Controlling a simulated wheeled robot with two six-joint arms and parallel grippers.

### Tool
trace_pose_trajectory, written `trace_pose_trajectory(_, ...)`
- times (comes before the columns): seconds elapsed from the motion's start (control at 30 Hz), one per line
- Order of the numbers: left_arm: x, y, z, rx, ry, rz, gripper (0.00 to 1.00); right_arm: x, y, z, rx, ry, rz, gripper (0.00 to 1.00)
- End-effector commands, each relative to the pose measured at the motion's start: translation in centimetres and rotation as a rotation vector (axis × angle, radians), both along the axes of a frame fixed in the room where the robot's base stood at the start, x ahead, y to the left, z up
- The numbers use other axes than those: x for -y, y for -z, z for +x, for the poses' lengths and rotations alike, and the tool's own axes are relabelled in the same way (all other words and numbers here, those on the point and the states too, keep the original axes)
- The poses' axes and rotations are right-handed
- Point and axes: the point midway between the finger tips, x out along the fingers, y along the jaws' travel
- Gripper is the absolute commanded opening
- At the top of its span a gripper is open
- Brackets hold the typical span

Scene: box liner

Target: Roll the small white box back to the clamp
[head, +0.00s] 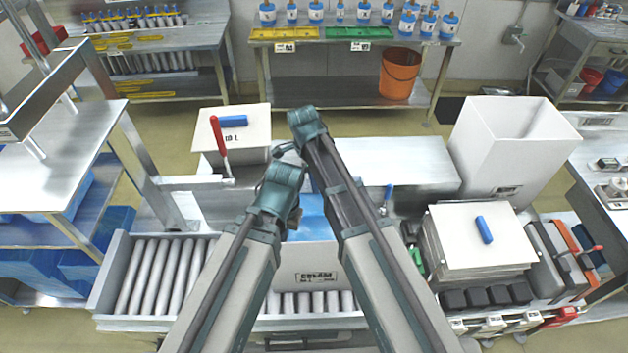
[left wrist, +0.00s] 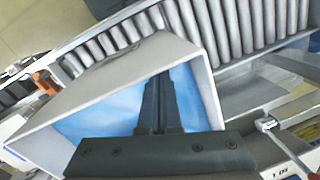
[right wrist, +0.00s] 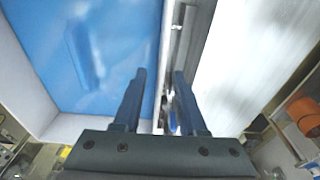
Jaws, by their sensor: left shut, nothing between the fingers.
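The small white box (head: 306,262), with a dark printed label on its front, sits on the roller conveyor (head: 160,275). Blue liner shows inside its open top, in the left wrist view (left wrist: 100,120) and the right wrist view (right wrist: 90,50). My left gripper (left wrist: 160,75) is shut and empty, its fingers over the box opening against the blue. My right gripper (right wrist: 158,72) is open, with a box wall showing between its fingers; I cannot tell whether they touch it. My arms hide both fingertips in the head view. A red-handled clamp (head: 219,140) stands left of the arms.
A metal worktop (head: 400,165) lies behind the conveyor. A large open white box (head: 515,145) and a white stack (head: 475,240) stand at right. Rollers left of the small box are bare.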

Motion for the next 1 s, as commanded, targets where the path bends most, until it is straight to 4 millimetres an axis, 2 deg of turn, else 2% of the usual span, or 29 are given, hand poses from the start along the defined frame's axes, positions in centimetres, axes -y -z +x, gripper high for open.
trace_pose_trajectory(0.27, 0.0, -0.2, 0.0, 0.000, 0.000, 0.000, 0.00, 0.0, -0.2, 0.0, 0.000, 0.000, 0.000, 0.41)
trace_pose_trajectory(0.47, 0.0, -1.4, 0.0, 0.000, -0.002, 0.000, 0.00, -0.2, -1.4, 0.0, 0.000, 0.000, 0.000, 0.41)
trace_pose_trajectory(0.67, 0.0, -3.8, 0.0, 0.000, -0.007, -0.001, 0.00, -0.4, -3.8, 0.0, 0.000, -0.001, 0.000, 0.41)
trace_pose_trajectory(1.0, 0.0, -9.0, 0.0, -0.002, -0.009, -0.001, 0.00, -1.0, -9.0, 0.0, 0.000, -0.001, 0.000, 0.41)
